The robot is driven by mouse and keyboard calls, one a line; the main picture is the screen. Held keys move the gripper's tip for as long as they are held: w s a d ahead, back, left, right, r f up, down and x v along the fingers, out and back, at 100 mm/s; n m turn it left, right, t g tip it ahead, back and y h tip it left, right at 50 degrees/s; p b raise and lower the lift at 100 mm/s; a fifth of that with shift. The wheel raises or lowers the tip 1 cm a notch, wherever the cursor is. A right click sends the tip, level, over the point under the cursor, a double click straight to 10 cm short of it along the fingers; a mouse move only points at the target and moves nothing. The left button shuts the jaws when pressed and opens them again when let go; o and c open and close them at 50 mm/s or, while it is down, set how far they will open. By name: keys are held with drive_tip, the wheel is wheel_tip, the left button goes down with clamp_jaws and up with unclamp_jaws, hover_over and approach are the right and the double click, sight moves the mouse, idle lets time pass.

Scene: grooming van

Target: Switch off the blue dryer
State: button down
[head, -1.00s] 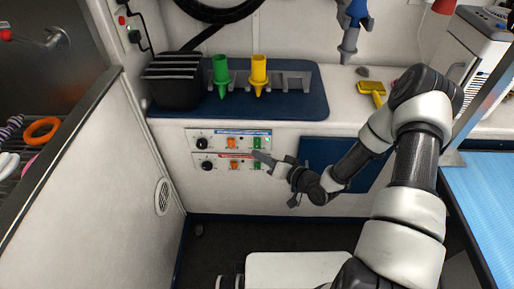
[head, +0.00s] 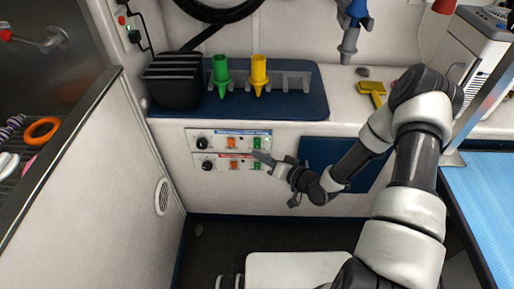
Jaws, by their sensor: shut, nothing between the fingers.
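The upper dryer control panel (head: 219,140) has a blue label strip along its top. It carries a black knob (head: 202,143), an orange switch (head: 232,142) and a green switch (head: 257,142). Below it is a like panel (head: 219,163) with a red label strip. My gripper (head: 259,156) is shut and empty, pointing left, with its tips just below the upper panel's green switch. It partly covers the right end of the lower panel. I cannot tell whether it touches either panel. The switch positions are too small to read.
A blue nozzle (head: 352,18) hangs above the counter. A green nozzle (head: 221,72) and a yellow nozzle (head: 259,75) stand in a holder on a blue mat beside a black box (head: 174,82). A white side wall (head: 105,180) bounds the left. A blue-topped table (head: 490,200) is at right.

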drive_tip(key=shift+w, duration=0.1)
drive_tip(key=shift+w+b, duration=0.3)
drive_tip(key=shift+w+f, duration=0.1)
drive_tip(key=shift+w, duration=0.3)
idle(0.6)
drive_tip(key=shift+s, duration=0.2)
drive_tip(key=shift+s, duration=0.65)
drive_tip(key=shift+s+a+r+p, duration=0.1)
drive_tip(key=shift+s+r+p, duration=0.15)
drive_tip(key=shift+s, duration=1)
drive_tip(key=shift+s+r+p, duration=0.15)
drive_tip(key=shift+s+r, duration=0.05)
drive_tip(key=shift+s, duration=1)
